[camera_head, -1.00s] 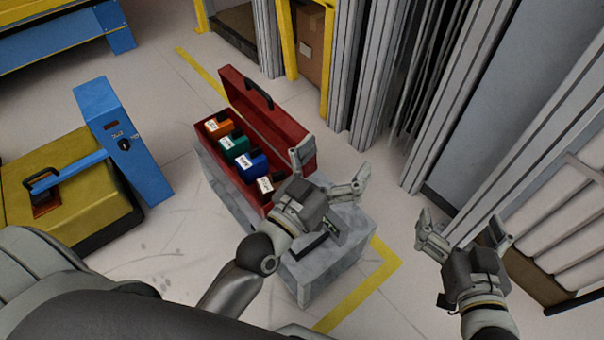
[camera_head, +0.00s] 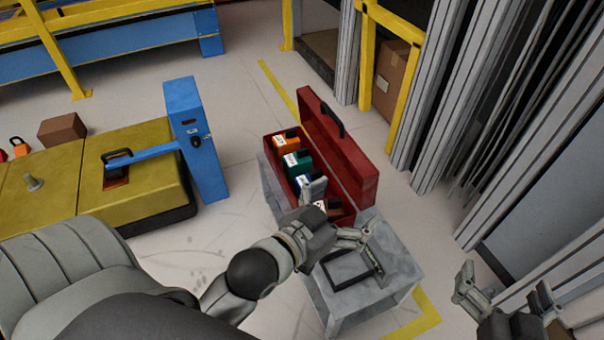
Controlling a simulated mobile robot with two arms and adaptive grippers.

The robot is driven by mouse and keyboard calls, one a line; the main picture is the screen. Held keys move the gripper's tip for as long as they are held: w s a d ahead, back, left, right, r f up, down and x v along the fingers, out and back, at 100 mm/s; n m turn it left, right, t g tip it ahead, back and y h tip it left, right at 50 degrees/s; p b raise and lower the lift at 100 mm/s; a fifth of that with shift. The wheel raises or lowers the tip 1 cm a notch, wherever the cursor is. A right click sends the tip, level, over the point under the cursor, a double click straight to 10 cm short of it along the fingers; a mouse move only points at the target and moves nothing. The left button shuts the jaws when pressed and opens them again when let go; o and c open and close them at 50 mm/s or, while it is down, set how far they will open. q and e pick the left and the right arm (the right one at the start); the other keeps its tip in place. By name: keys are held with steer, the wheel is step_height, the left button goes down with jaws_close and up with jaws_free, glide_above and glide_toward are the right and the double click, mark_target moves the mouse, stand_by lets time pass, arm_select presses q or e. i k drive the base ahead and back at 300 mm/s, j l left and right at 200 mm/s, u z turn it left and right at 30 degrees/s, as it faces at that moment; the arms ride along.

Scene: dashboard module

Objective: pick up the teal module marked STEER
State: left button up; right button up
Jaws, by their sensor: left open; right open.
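The teal module (camera_head: 297,163) stands in the red toolbox (camera_head: 341,150), between the orange module (camera_head: 285,144) and the blue module (camera_head: 316,185). Its white label is too small to read. A darker module (camera_head: 328,207) is at the near end of the row. My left gripper (camera_head: 338,212) is open and empty, over the near end of the toolbox, nearer to me than the teal module. It partly hides the blue and dark modules. My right gripper (camera_head: 502,290) is open and empty at the lower right, well away from the toolbox.
The toolbox stands on a grey bench (camera_head: 400,262) with its lid raised on the right side. A black frame (camera_head: 350,268) lies on the bench's near end. A yellow and blue machine (camera_head: 140,165) is at left. Grey posts (camera_head: 470,110) stand at right.

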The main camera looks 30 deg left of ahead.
mark_target(300, 162)
steer(key=u, duration=1.05)
